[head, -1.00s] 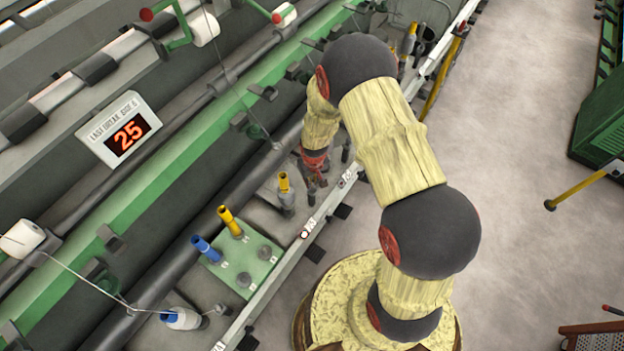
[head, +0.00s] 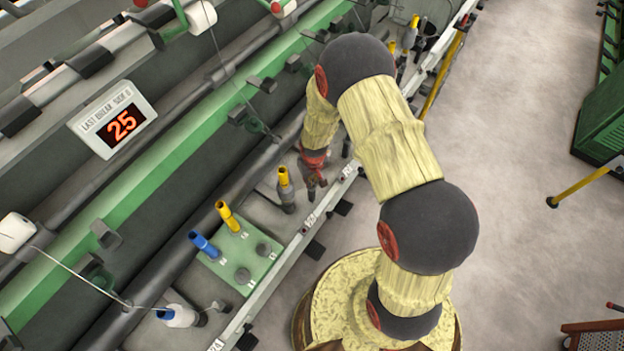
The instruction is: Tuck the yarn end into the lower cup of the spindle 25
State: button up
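A thin yarn (head: 228,75) runs down from a white bobbin (head: 200,17) towards the rollers left of my gripper. Its lower end and the spindle's lower cup cannot be made out.
A display (head: 115,119) reads 25. A green plate (head: 246,262) carries blue and yellow tubes and dark pegs, left of the gripper. Another yarn (head: 80,275) runs to a blue-tipped white spindle (head: 178,315). The floor (head: 520,120) right of the rail is mostly clear.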

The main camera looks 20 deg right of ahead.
jog(key=o, duration=0.5)
jog(key=shift+c, duration=0.2)
notch_tip(320, 180, up, 12)
jog(key=s, duration=0.1)
jog(key=shift+s, duration=0.2)
jog(key=shift+a, duration=0.1)
dwell(0.4)
jog(key=s+g, duration=0.2)
jog(key=s, duration=0.3)
jog(key=s+r+t+b, duration=0.2)
jog(key=s+r, duration=0.3)
jog(key=r, duration=0.4)
jog(key=s+r+t+b, duration=0.2)
jog(key=s+r, duration=0.3)
jog(key=r, duration=0.5)
jog(key=s+r+m+t+b, duration=0.1)
jog(key=s+r, duration=0.4)
jog(key=r, duration=0.5)
jog(key=shift+s+r+t+b, duration=0.2)
jog(key=shift+r+t+b, duration=0.05)
jog(key=shift+t+b, duration=0.55)
